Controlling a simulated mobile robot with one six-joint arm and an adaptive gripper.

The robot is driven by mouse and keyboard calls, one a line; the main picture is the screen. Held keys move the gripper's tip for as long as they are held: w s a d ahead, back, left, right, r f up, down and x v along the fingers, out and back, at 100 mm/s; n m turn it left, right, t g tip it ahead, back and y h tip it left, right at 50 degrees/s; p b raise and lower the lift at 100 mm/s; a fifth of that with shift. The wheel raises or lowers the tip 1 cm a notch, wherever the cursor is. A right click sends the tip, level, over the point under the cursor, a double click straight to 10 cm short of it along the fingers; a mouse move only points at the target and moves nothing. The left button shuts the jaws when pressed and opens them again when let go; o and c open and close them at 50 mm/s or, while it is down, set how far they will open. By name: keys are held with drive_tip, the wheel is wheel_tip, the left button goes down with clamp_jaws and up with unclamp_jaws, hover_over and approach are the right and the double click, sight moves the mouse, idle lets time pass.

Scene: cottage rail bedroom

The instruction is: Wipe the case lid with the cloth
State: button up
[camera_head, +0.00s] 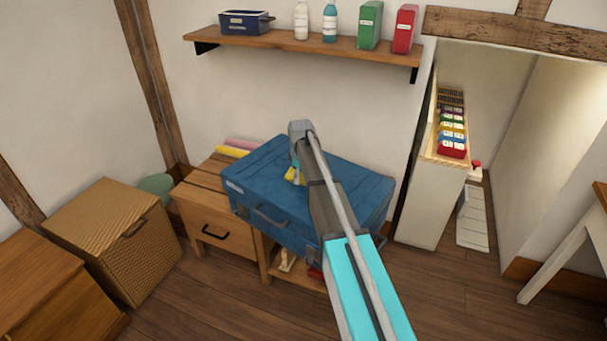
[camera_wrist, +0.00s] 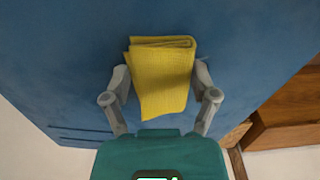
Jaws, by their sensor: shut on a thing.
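The blue case (camera_head: 258,178) lies flat on a wooden cabinet, with its lid closed and its handle facing front. Its blue lid (camera_wrist: 70,60) fills most of the wrist view. My gripper (camera_wrist: 160,82) is over the lid and shut on the folded yellow cloth (camera_wrist: 162,70), which sits between its two fingers. In the head view a small bit of the yellow cloth (camera_head: 292,177) shows beside my arm, which hides the rest. The cloth is at or close above the lid; I cannot tell whether it touches.
The wooden cabinet (camera_head: 213,226) bears the case, with yellow and pink folded items (camera_head: 238,147) behind it. A wall shelf (camera_head: 290,46) with bottles and boxes hangs above. A wicker box (camera_head: 115,240) stands left, a white unit (camera_head: 425,205) right. Floor is clear in front.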

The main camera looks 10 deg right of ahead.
sight(294, 186)
drive_tip(key=shift+s+a, duration=0.25)
drive_tip(key=shift+a, duration=0.05)
drive_tip(key=shift+s+a, duration=0.5)
drive_tip(key=shift+a, duration=0.2)
drive_tip(key=shift+s+a, duration=0.5)
drive_tip(key=shift+a, duration=0.15)
drive_tip(key=shift+f, duration=0.1)
drive_tip(key=shift+w+d, duration=1.2)
drive_tip(key=shift+d, duration=0.25)
drive_tip(key=shift+w, duration=0.1)
drive_tip(key=shift+w+d, duration=0.5)
drive_tip(key=shift+d, duration=0.2)
drive_tip(key=shift+w+d, duration=0.5)
drive_tip(key=shift+d, duration=0.2)
drive_tip(key=shift+w+d, duration=0.1)
drive_tip(key=shift+w+d, duration=1.1)
drive_tip(key=shift+d, duration=0.2)
